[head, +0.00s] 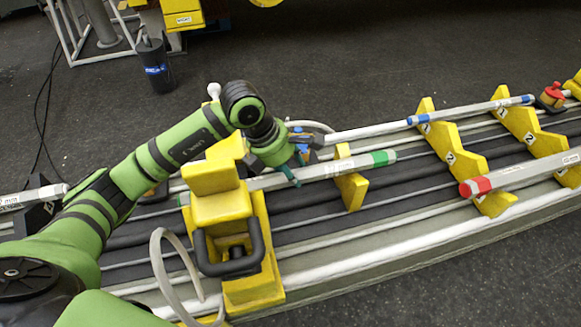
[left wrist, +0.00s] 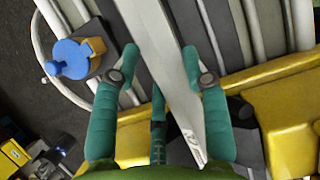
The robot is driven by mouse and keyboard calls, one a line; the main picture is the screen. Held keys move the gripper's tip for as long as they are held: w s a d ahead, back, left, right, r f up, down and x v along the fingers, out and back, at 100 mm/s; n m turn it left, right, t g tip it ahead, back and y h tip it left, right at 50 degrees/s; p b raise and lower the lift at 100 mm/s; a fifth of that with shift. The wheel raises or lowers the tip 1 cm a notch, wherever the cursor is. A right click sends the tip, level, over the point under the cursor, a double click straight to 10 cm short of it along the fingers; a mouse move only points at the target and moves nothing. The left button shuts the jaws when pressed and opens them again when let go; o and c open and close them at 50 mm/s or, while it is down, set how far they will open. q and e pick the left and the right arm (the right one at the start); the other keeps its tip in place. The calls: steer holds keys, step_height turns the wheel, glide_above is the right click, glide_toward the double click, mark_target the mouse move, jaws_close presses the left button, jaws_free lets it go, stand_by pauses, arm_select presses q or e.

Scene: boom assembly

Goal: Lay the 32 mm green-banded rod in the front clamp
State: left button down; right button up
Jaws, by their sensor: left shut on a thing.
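The green-banded rod (head: 340,167) is a pale grey rod with a green band near its right end. It lies lengthwise along the boom bed. My left gripper (head: 296,166) is shut on it to the left of the band. My right gripper is out of view.
A blue-banded rod (head: 455,114) lies farther back across yellow numbered supports (head: 455,155). A red-banded rod (head: 530,172) lies at the right. A red-knobbed part (head: 554,95) sits at the far right. A blue-knobbed yellow part (left wrist: 75,55) shows beside the fingers.

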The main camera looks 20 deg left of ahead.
arm_select(q)
steer(key=c, duration=0.6)
jaws_free()
steer(key=shift+o, duration=0.2)
steer(key=shift+s+f, duration=0.1)
steer(key=shift+f, duration=0.05)
steer(key=v, duration=1.2)
